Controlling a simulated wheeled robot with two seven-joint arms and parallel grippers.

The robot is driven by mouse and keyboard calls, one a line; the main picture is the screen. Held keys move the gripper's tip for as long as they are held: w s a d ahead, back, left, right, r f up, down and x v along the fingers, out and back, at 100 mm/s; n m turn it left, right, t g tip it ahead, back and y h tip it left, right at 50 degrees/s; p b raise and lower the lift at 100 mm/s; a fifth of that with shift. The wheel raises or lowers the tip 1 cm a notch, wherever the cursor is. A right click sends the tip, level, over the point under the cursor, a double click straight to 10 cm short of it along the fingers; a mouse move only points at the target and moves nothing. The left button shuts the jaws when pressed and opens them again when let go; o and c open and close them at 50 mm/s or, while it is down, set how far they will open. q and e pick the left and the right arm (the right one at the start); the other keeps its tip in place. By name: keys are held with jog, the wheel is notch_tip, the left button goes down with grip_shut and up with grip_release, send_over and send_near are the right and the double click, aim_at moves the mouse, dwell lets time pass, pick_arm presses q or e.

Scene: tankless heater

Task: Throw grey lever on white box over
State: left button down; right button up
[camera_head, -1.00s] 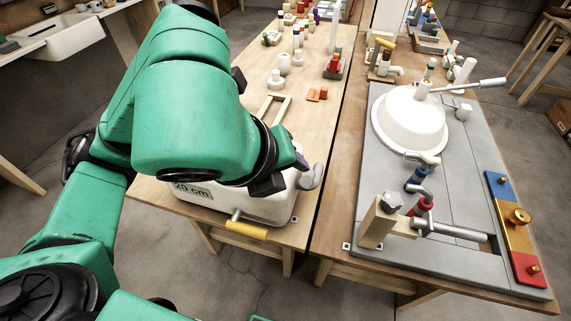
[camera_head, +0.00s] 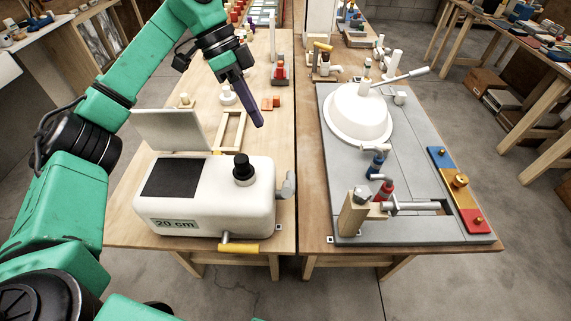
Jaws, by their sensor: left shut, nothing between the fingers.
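The white box (camera_head: 215,205) stands on the front of the left wooden table, with a "20 cm" label on its front. The grey lever (camera_head: 287,185) is on the box's right end, its rounded tip pointing up and slightly outward. My left gripper (camera_head: 258,122) is shut and empty, with its dark fingers pointing down above the table behind the box, well apart from the lever. The box also has a black knob (camera_head: 243,170) and a black panel (camera_head: 173,178) on top, and a yellow-handled crank (camera_head: 240,247) at the front. My right gripper is out of view.
A grey raised flap (camera_head: 168,128) and a wooden frame (camera_head: 231,130) are behind the box. Orange blocks (camera_head: 270,103) lie near my left fingers. A gap separates the right table, which holds a grey board (camera_head: 345,165) with a white dome (camera_head: 358,112).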

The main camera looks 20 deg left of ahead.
pick_arm(q)
jog(key=p, duration=0.1)
send_near(289, 184)
jog(key=p+x, duration=0.2)
jog(key=x, duration=0.3)
jog(key=shift+s+d+r+p, duration=0.1)
jog(key=shift+s+p, duration=0.1)
jog(key=shift+p, duration=0.1)
jog(key=shift+s+f, duration=0.2)
jog(key=shift+f, duration=0.05)
jog(key=shift+w, duration=0.1)
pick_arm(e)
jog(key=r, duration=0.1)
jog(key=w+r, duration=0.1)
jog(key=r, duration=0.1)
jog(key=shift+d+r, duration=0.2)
pick_arm(q)
jog(key=shift+w, duration=0.1)
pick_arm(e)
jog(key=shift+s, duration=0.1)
